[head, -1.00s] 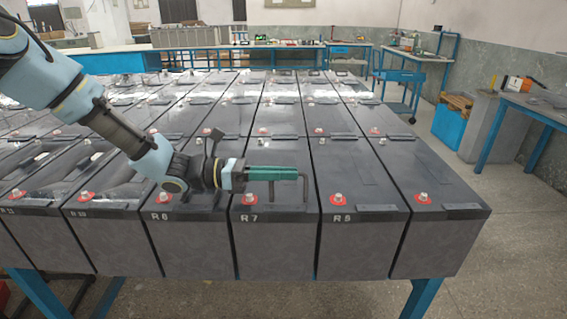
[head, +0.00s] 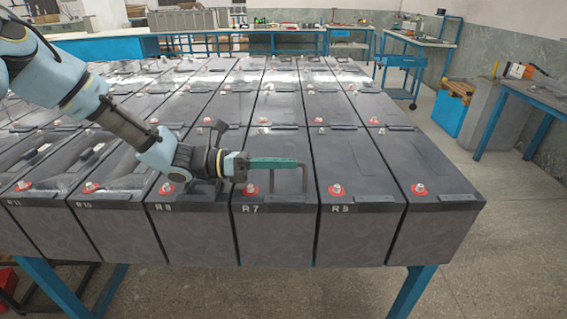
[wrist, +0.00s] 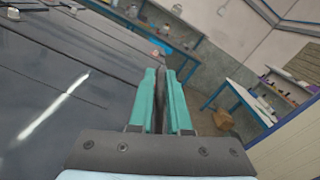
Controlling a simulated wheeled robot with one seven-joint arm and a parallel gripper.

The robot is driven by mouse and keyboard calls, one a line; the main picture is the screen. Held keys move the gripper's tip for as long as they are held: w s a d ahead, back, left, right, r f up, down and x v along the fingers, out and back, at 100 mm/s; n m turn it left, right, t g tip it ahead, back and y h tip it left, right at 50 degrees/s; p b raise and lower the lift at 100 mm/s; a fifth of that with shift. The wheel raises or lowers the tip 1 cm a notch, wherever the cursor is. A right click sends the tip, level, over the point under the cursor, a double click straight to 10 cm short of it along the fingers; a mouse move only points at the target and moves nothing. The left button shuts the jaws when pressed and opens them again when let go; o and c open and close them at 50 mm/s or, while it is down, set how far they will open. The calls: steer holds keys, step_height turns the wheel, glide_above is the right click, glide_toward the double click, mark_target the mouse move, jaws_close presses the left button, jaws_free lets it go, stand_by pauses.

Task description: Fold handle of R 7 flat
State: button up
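The battery R 7 (head: 270,236) is a dark grey block in the front row, with a white label and a red-ringed terminal on its front edge. Its thin dark handle (head: 304,181) stands up from the lid, with its right leg upright. My gripper (head: 280,163) reaches in from the left, its green fingers level along the handle's top bar. In the wrist view the fingers (wrist: 162,100) lie close on both sides of a dark bar, which looks like the handle, and appear shut on it. The fingers hide part of the top bar.
Battery R 8 (head: 190,235) stands close on the left, under my wrist. The battery (head: 360,235) to the right of R 7 and the end battery (head: 435,225) have flat lids. Floor is open at the right, before a blue-legged table (head: 535,105).

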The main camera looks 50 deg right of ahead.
steer(key=o, duration=0.4)
steer(key=shift+w+a, duration=0.1)
steer(key=b+v, duration=0.3)
steer(key=v, duration=0.6)
steer(key=shift+w+f, duration=0.1)
steer(key=shift+w+a+b, duration=0.35)
steer(key=shift+w+a, duration=0.15)
